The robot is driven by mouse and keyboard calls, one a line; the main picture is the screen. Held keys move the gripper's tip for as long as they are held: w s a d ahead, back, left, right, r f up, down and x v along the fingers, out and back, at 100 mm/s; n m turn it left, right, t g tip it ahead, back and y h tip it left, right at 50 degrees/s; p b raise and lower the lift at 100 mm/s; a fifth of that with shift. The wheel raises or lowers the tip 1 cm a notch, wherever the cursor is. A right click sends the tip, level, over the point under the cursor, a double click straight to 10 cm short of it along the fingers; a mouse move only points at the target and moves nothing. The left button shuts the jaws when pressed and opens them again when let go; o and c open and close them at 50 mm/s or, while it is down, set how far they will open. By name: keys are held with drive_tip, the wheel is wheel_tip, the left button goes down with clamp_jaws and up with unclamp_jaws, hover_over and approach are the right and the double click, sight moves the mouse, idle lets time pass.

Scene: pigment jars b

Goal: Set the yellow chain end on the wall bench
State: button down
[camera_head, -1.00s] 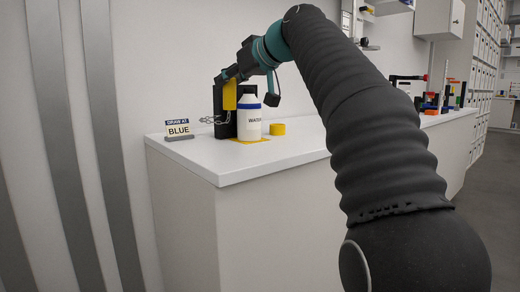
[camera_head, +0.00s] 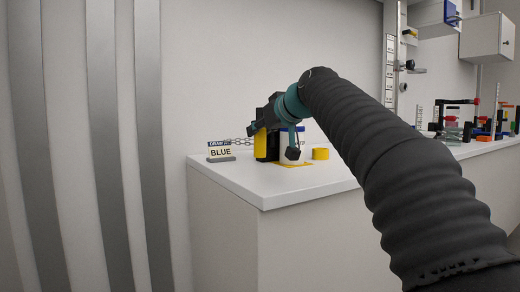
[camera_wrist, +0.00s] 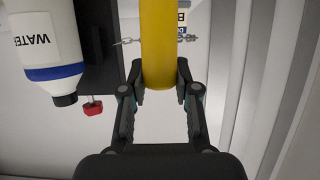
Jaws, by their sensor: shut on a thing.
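The yellow chain end (camera_wrist: 158,45) is a smooth yellow bar between my gripper's fingers (camera_wrist: 158,80) in the wrist view. My gripper is shut on it. In the head view, the yellow chain end (camera_head: 260,146) is beside the black stand (camera_head: 273,143), low over the white wall bench (camera_head: 240,181). I cannot tell whether it touches the bench top. A metal chain (camera_head: 238,141) runs left from it and also shows in the wrist view (camera_wrist: 125,41). My wrist hides part of the stand.
The DRAW AT BLUE sign (camera_head: 221,151) stands left. Bare bench top lies in front.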

sight(263, 143)
drive_tip(key=shift+f+b, duration=0.85)
drive_tip(key=shift+f, duration=1.2)
drive_tip(key=shift+f, duration=0.15)
drive_tip(key=c, duration=0.8)
unclamp_jaws()
drive_tip(key=shift+c, duration=0.2)
drive_tip(key=shift+r, duration=0.25)
drive_tip(key=v, duration=1.1)
drive_tip(key=shift+s+d, duration=0.25)
drive_tip(key=shift+s, duration=0.05)
